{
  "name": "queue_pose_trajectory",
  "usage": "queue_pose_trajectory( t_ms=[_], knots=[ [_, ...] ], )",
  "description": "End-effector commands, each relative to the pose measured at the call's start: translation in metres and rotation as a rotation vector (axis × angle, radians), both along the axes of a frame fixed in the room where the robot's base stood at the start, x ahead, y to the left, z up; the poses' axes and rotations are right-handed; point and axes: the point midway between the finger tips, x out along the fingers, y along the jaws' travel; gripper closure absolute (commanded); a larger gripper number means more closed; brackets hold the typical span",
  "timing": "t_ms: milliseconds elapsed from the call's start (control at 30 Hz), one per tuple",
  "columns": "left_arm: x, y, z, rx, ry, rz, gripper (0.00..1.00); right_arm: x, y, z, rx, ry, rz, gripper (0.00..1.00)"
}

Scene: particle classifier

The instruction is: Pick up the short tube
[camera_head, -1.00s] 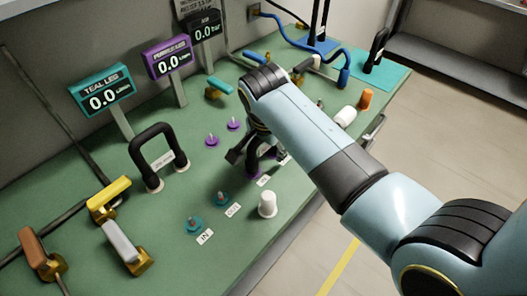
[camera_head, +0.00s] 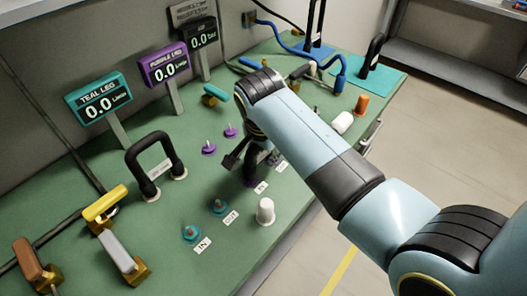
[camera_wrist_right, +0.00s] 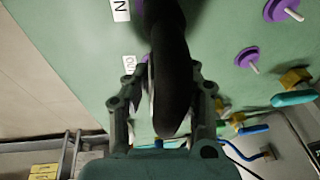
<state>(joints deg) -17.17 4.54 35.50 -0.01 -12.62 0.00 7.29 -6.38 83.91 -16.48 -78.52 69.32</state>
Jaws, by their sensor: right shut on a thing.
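A thick black curved tube (camera_wrist_right: 173,70) is between the fingers of my right gripper (camera_wrist_right: 167,82) in the right wrist view, and the gripper is shut on it. In the head view, the right gripper (camera_head: 245,152) is low over the green bench, and the dark tube (camera_head: 251,166) shows below it, with a purple fitting at its lower end. I cannot tell whether the tube is seated there or just above it. Another black arched tube (camera_head: 137,158) stands upright on the bench to the left, with white ends and a label. My left gripper is not in view.
Teal fittings (camera_head: 191,233) and a white cup (camera_head: 265,211) stand near the bench's front edge. Purple fittings (camera_head: 209,148) are behind my right gripper. Handled valves (camera_head: 122,253) are at the left. Display panels (camera_head: 98,96) line the back.

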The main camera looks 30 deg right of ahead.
Motion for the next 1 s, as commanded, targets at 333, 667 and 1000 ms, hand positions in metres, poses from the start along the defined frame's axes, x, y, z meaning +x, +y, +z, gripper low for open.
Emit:
queue_pose_trajectory(
  t_ms=[333,667,1000],
  knots=[
    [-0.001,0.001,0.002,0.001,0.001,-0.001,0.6,-0.02,-0.015,0.05,-0.005,-0.003,-0.002,1.0],
    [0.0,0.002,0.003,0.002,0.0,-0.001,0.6,-0.073,-0.049,0.088,-0.005,-0.005,0.001,1.0],
    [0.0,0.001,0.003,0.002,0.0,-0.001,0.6,-0.096,-0.062,0.105,-0.002,-0.005,0.0,1.0]
  ],
)
